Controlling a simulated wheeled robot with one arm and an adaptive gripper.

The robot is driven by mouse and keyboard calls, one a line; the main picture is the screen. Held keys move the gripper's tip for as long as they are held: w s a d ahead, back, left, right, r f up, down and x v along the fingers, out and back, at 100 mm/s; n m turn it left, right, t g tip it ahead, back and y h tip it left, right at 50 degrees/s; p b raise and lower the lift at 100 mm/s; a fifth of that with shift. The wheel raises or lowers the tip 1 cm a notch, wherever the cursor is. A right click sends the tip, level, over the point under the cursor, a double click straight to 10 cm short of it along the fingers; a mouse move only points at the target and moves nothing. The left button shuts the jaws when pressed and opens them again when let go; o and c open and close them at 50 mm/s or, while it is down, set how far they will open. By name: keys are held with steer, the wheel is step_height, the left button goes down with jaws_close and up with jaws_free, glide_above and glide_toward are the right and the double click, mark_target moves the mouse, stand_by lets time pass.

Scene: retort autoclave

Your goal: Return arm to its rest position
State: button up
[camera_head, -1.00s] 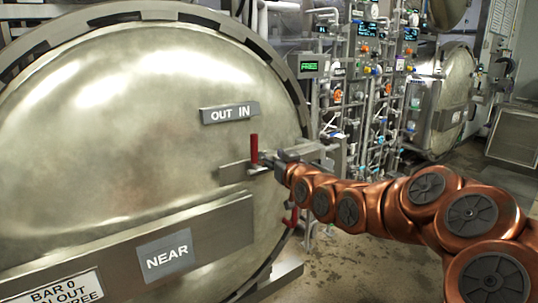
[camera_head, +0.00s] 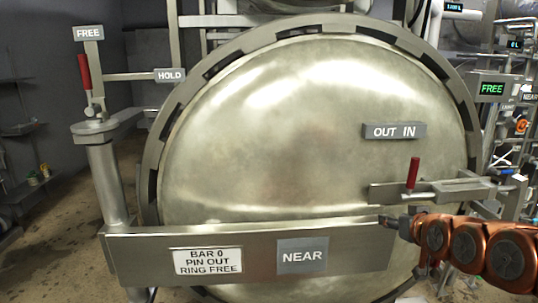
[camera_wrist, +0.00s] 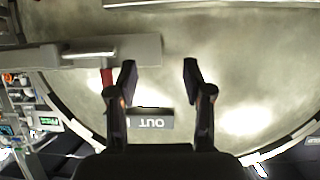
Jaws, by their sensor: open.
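My gripper (camera_head: 398,222) is at the lower right of the round door (camera_head: 290,130) in the head view, in front of the right end of the crossbar (camera_head: 150,250). In the wrist view the two dark fingers of my gripper (camera_wrist: 158,76) stand apart with nothing between them. The door face lies beyond them. My copper-coloured arm reaches in from the right edge. The red-handled pin (camera_head: 412,173) stands upright on its bracket above my gripper, apart from it.
An "OUT IN" plate (camera_head: 393,131) is on the door. The crossbar carries a "NEAR" plate (camera_head: 302,256) and a "BAR 0, PIN OUT, RING FREE" label (camera_head: 208,262). A post with a red lever (camera_head: 84,72) stands at left. A display (camera_head: 491,89) reads FREE.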

steer(key=s+a+f+g+p, duration=0.1)
steer(key=s+a+f+g, duration=0.35)
steer(key=s, duration=0.35)
steer(key=s+a+f+g+p, duration=0.2)
steer(key=s+a+f+g, duration=0.15)
steer(key=s+a, duration=0.4)
steer(key=s+a+g+p, duration=0.2)
steer(key=s+g, duration=0.4)
steer(key=s, duration=1.5)
steer(key=shift+s+r+g, duration=0.4)
steer(key=shift+r, duration=0.05)
